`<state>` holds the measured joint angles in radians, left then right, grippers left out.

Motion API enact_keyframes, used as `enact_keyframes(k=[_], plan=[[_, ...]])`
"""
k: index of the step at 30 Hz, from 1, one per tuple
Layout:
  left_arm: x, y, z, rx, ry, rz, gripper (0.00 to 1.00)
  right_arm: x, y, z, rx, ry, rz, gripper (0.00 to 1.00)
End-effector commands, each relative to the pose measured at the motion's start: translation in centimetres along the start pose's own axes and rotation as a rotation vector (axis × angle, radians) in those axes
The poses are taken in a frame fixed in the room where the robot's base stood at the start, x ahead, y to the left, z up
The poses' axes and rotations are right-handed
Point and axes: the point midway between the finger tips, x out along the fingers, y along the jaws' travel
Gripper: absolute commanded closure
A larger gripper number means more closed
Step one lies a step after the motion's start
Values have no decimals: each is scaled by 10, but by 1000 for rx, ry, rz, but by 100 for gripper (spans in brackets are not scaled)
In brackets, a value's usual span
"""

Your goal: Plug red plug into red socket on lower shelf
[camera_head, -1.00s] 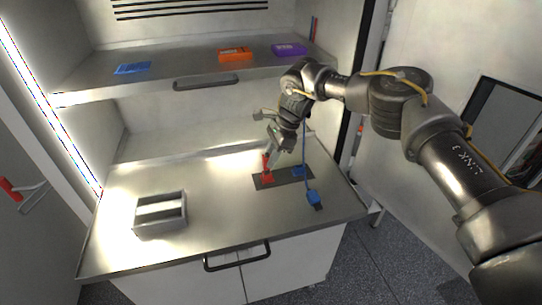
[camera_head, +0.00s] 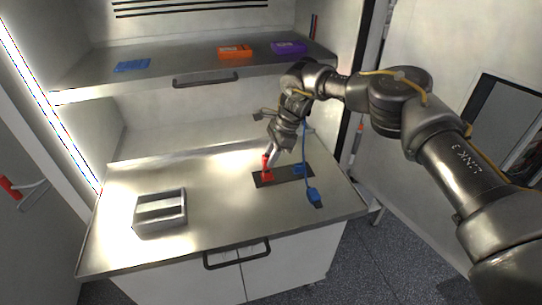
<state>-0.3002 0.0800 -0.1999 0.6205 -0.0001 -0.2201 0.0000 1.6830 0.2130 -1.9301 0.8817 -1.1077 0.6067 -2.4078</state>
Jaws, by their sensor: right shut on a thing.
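The red plug (camera_head: 265,161) is upright directly above the red socket (camera_head: 267,177), which sits at the left end of a dark plate on the lower shelf (camera_head: 225,210). The plug and socket overlap in this view, so I cannot tell how deep the plug is seated. My right gripper (camera_head: 270,155) is shut on the red plug, tilted down from the upper right. Its fingertips are small and partly hidden. My left gripper is not in view.
A blue socket (camera_head: 298,170) is on the plate's right end. A metal holder (camera_head: 160,211) stands at left. The upper shelf (camera_head: 110,82) carries blue, orange (camera_head: 235,52) and purple (camera_head: 289,47) items.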

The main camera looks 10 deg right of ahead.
Motion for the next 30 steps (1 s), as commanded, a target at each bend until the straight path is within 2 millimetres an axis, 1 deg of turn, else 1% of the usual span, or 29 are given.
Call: enact_keyframes(k=[11,30], plan=[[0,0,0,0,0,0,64,1,0,0,-1,0,0,100],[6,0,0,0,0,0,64,9,0,-4,0,0,0,100]])
